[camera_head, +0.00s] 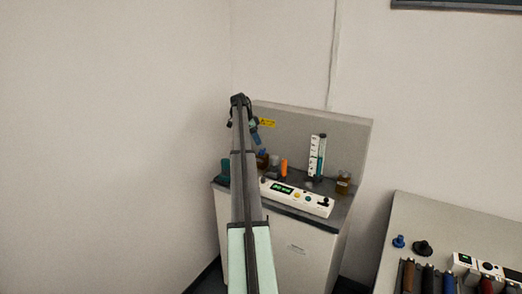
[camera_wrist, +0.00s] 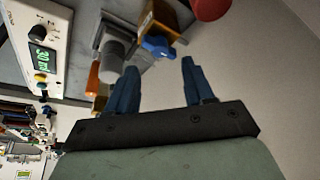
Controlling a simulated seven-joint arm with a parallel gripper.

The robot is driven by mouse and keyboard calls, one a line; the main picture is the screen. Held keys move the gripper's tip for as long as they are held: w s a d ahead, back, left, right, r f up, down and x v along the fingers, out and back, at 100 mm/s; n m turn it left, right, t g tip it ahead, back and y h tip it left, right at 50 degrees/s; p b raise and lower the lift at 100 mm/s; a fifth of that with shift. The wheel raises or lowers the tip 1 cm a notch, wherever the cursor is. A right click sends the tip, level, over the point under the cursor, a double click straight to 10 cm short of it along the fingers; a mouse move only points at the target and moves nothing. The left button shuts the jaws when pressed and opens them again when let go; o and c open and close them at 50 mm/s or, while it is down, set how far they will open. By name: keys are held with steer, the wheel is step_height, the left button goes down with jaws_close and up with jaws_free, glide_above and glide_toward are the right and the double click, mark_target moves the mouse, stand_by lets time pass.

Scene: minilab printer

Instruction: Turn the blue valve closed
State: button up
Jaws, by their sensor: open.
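The blue valve handle (camera_wrist: 158,46) sits on a brass-coloured block (camera_wrist: 166,18) in the wrist view. My gripper (camera_wrist: 159,68) is open, with its two blue fingers spread. The handle appears between and just beyond the fingertips, and I see no contact. In the head view my gripper (camera_head: 257,138) hangs from the end of my arm over the back left of the white cabinet (camera_head: 295,243). A small blue part, apparently the valve (camera_head: 262,153), shows just below the fingers. Part of its block is hard to make out there.
A control panel (camera_head: 318,204) with a green display runs along the cabinet's front. An orange cylinder (camera_head: 283,167), a flow meter (camera_head: 317,156) and a brown bottle (camera_head: 343,182) stand nearby. A grey cylinder (camera_wrist: 113,52) is close left of the valve; a red object (camera_wrist: 210,8) is right.

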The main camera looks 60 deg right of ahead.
mark_target(262, 150)
steer(key=x, duration=0.6)
steer(key=shift+s+d+f, duration=0.1)
steer(key=shift+d+f, duration=0.05)
steer(key=shift+f, duration=0.25)
steer(key=shift+c, duration=0.3)
jaws_close()
